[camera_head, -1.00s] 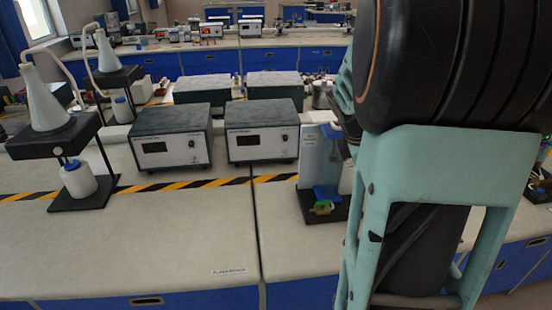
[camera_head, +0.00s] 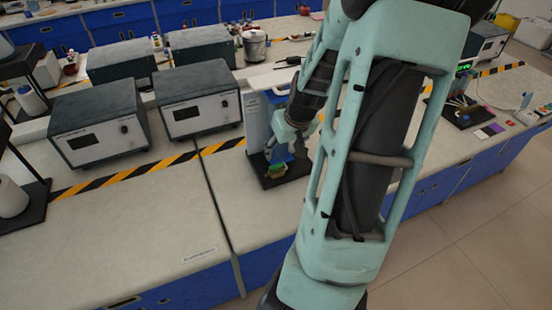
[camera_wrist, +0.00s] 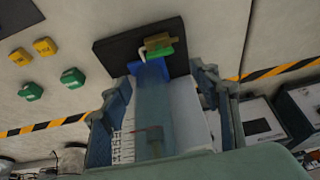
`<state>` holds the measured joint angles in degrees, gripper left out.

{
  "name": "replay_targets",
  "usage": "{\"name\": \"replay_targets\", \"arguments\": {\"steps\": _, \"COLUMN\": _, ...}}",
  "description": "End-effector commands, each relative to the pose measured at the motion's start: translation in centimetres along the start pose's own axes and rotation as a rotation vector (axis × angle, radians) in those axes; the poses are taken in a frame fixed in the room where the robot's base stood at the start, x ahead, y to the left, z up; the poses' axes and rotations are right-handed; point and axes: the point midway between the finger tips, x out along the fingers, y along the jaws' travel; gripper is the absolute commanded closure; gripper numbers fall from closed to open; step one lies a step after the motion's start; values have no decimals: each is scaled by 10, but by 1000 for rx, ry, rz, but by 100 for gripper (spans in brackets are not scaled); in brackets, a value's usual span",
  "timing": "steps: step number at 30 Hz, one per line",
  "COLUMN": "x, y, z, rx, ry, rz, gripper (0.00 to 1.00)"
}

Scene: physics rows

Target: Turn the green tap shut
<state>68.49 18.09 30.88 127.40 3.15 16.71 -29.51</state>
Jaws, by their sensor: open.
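The green tap (camera_wrist: 158,51) shows in the wrist view as a green handle on a brass-coloured body, below a blue fitting (camera_wrist: 150,71) and over a black base (camera_wrist: 108,54). In the head view the brass and green part (camera_head: 276,170) sits low at the front of the stand, partly hidden by my gripper (camera_head: 288,150). My gripper (camera_wrist: 160,85) is open, its two fingers to either side of the clear tank (camera_wrist: 155,105) in the wrist view. The tap lies beyond the fingertips, between their lines. I cannot tell whether anything touches.
Several small yellow and green pieces (camera_wrist: 45,47) lie on the bench beside the base. Two grey instrument boxes (camera_head: 200,105) stand left of the stand. A yellow-black striped tape (camera_head: 120,177) runs along the bench. The front left bench is clear.

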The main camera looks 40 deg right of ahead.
Motion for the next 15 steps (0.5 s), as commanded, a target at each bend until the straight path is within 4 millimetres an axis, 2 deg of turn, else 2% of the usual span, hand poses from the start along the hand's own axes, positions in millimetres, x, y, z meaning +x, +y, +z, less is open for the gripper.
{"name": "replay_targets", "arguments": {"steps": 5, "x": 22, "y": -2, "z": 1, "rx": -5, "ry": -2, "rz": -3, "gripper": 44}}
{"name": "replay_targets", "arguments": {"steps": 15, "x": 78, "y": -1, "z": 1, "rx": -6, "ry": -3, "rz": -1, "gripper": 44}}
